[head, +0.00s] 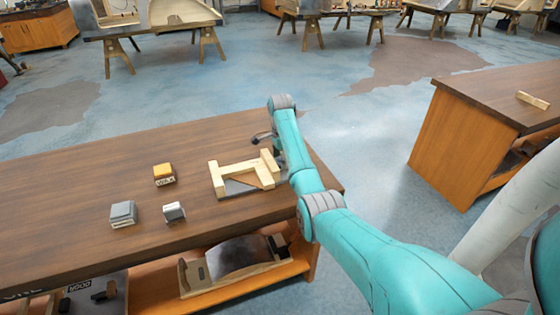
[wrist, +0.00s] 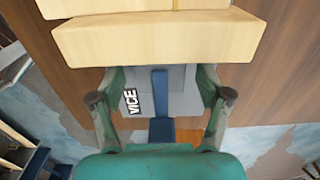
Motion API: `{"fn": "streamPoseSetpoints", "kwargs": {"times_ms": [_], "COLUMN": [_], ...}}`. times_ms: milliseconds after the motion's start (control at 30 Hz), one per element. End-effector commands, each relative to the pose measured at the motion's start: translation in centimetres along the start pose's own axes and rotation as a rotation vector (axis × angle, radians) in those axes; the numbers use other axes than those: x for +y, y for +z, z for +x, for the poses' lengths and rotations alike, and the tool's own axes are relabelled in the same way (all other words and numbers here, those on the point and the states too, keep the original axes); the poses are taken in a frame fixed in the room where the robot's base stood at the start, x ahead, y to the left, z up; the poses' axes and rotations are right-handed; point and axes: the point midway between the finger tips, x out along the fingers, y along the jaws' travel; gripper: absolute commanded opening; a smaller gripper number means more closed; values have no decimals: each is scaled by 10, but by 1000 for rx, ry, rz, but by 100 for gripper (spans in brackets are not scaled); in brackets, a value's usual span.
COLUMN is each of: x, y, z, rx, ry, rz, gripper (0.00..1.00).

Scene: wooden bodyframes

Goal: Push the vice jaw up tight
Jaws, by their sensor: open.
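The vice (head: 240,187) lies near the right end of the dark wooden bench, with pale wooden blocks on a grey plate. In the wrist view its grey plate (wrist: 182,100) is marked VICE and carries a blue strip. The near pale jaw block (wrist: 155,38) crosses the top of that view, with another pale piece beyond it. In the head view the right-hand jaw block (head: 270,166) is beside my arm. My gripper (wrist: 160,97) is open and empty, its fingers spread either side of the plate, short of the block. Whether they touch the plate is unclear.
On the bench left of the vice are a yellow-topped block (head: 164,173), a grey stack (head: 123,213) and a small grey block (head: 174,212). The bench (head: 70,190) ends just right of my arm. A second bench (head: 490,90) stands across open floor.

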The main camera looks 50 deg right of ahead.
Motion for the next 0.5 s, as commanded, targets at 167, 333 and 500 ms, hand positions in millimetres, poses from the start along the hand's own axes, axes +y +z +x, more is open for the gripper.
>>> {"fn": "streamPoseSetpoints", "kwargs": {"times_ms": [167,333,500], "x": [-1,-1,0], "y": [0,2,2], "z": [-25,-51,-67], "rx": [1,0,-1], "ry": [-5,-3,-1], "rz": [-1,-2,-2], "gripper": [77,77,77]}}
